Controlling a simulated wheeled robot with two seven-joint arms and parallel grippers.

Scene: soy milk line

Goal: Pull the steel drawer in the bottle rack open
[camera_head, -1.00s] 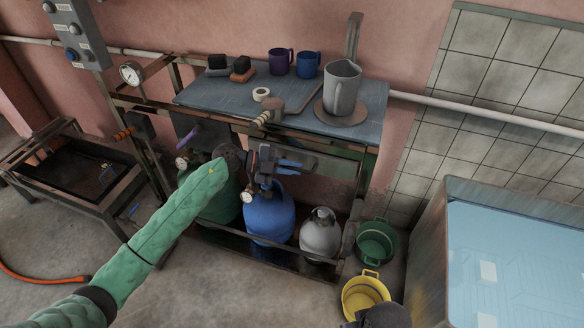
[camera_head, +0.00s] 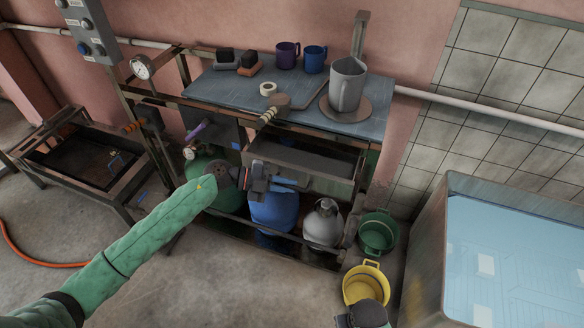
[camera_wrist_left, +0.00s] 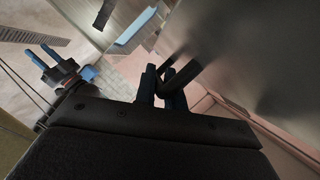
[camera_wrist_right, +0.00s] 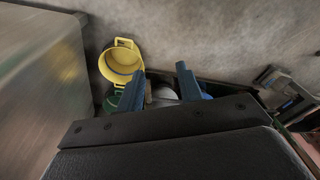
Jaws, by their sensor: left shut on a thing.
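The steel drawer (camera_head: 325,182) sits under the top of the bottle rack in the head view. It stands partly out, with its dark inside showing from above. My left gripper (camera_head: 287,184) is at the drawer's front. In the left wrist view its blue fingers (camera_wrist_left: 162,88) are shut on the dark bar handle (camera_wrist_left: 183,74). The hand hides part of the drawer front in the head view. My right gripper (camera_wrist_right: 162,76) is open and empty, with its two blue fingers apart; its hand shows at the bottom of the head view (camera_head: 364,312).
Below the drawer stand a green bottle (camera_head: 205,170), a blue bottle (camera_head: 273,215) and a grey bottle (camera_head: 323,225). A yellow tub (camera_head: 366,285) and a green tub (camera_head: 378,233) stand right of the rack. A water-filled tank (camera_head: 510,250) is at the right. A jug (camera_head: 347,84) stands on the top.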

